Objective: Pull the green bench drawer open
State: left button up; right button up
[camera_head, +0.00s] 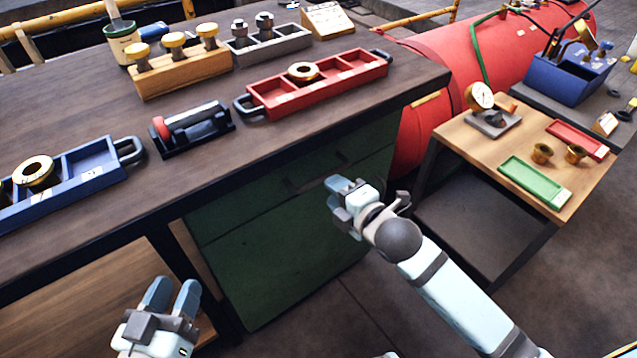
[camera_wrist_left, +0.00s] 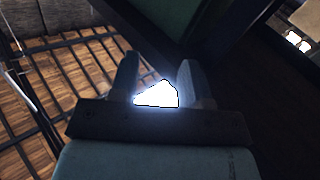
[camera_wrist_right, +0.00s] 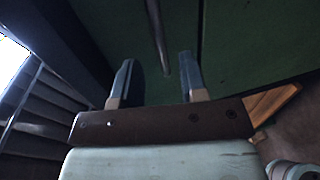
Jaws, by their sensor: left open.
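The green bench drawer (camera_head: 245,212) is the upper front of the green cabinet under the bench top. Its front looks flush with the cabinet. Its dark bar handle (camera_head: 305,179) shows left of my right gripper (camera_head: 338,192), which partly covers that area. In the right wrist view the handle (camera_wrist_right: 159,38) appears between the two spread fingers of that gripper (camera_wrist_right: 158,82), touching neither visibly; depth is hard to tell. My right gripper is open. My left gripper (camera_head: 172,295) is open and empty, low in front of the wooden lower shelf; its spread fingers also show in the left wrist view (camera_wrist_left: 156,85).
The bench top (camera_head: 200,165) carries a blue tray (camera_head: 95,170), a red tray (camera_head: 335,82), a black roller holder (camera_head: 192,128) and a wooden block with knobs (camera_head: 185,72). A small table (camera_head: 440,140) stands right of the cabinet, before a red tank (camera_head: 430,65). Floor before the drawer is clear.

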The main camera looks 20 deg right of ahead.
aim_at(319, 178)
jog(key=b+x, duration=0.1)
jog(key=x, duration=0.5)
pick_arm(q)
jog(key=r, duration=0.1)
jog(key=d+r+t+h, duration=0.1)
jog(key=r, duration=0.1)
jog(key=shift+s+r, duration=0.15)
jog(key=shift+s, duration=0.05)
pick_arm(e)
jog(key=shift+c, duration=0.5)
pick_arm(q)
jog(key=shift+w, duration=0.1)
pick_arm(e)
grip_shut()
